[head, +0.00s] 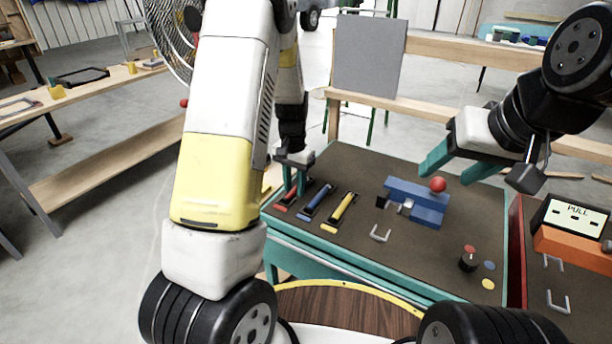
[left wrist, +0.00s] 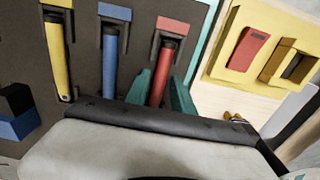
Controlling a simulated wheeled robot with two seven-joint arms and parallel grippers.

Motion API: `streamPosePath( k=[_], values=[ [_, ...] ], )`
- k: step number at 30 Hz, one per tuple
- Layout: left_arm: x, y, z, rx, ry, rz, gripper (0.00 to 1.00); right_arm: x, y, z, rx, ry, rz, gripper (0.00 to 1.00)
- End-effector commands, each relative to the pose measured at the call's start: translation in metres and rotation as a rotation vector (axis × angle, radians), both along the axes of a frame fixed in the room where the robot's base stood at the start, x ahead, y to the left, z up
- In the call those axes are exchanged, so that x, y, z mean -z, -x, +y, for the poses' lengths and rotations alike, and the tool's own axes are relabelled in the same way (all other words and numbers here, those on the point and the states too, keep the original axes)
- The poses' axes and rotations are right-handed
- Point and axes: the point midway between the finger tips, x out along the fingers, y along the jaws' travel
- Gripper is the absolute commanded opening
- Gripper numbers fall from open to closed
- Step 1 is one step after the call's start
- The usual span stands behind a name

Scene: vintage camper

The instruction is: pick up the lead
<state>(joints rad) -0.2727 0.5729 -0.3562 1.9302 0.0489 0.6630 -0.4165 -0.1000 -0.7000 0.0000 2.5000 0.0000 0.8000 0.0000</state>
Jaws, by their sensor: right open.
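Three bar-shaped pieces in a row, red, blue and yellow, lie in holders at the left of the dark bench top; I cannot tell for sure which is the lead. The red one (left wrist: 158,78) is at the left end in the head view (head: 287,198). The blue (head: 317,200) and yellow (head: 340,212) ones are beside it. My left gripper (head: 294,184) is low over the red one; in the left wrist view its teal fingers (left wrist: 160,95) lie either side of it, grip unclear. My right gripper (head: 458,168) is open and empty, above a red ball.
The red ball (head: 437,184) sits on a blue block assembly (head: 418,200). A grey panel (head: 368,56) rises behind. A red-edged box with a "PULL" sign (head: 575,218) is at right.

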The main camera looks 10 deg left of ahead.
Motion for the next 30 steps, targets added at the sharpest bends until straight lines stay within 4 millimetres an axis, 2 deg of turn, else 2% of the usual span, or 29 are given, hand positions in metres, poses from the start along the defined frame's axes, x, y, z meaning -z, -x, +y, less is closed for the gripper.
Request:
streamPosePath(
  k=[1, 3, 4, 17, 23, 26, 30],
  values=[
    [0.000, 0.000, 0.000, 0.000, 0.000, 0.000, 0.17, 0.000, 0.000, 0.000, 0.000, 0.000, 0.000, 0.57],
    [0.000, 0.000, 0.000, 0.000, 0.000, 0.000, 0.03, 0.000, 0.000, 0.000, 0.000, 0.000, 0.000, 0.57],
    [0.000, 0.000, 0.000, 0.000, 0.000, 0.000, 0.00, 0.000, 0.000, 0.000, 0.000, 0.000, 0.000, 0.57],
    [-0.003, 0.000, 0.000, 0.000, 0.000, -0.001, 0.00, 0.000, 0.000, 0.000, 0.000, 0.000, 0.000, 0.57],
    [-0.021, -0.001, 0.000, 0.000, 0.001, -0.003, 0.00, 0.000, 0.000, 0.000, 0.000, 0.000, 0.000, 0.57],
    [-0.035, -0.001, -0.001, 0.001, 0.001, -0.004, 0.00, 0.000, 0.000, 0.000, 0.000, 0.000, 0.000, 0.57],
    [-0.039, 0.027, -0.004, 0.002, 0.002, 0.000, 0.00, 0.000, 0.000, 0.000, 0.000, 0.000, 0.000, 0.57]
  ],
)
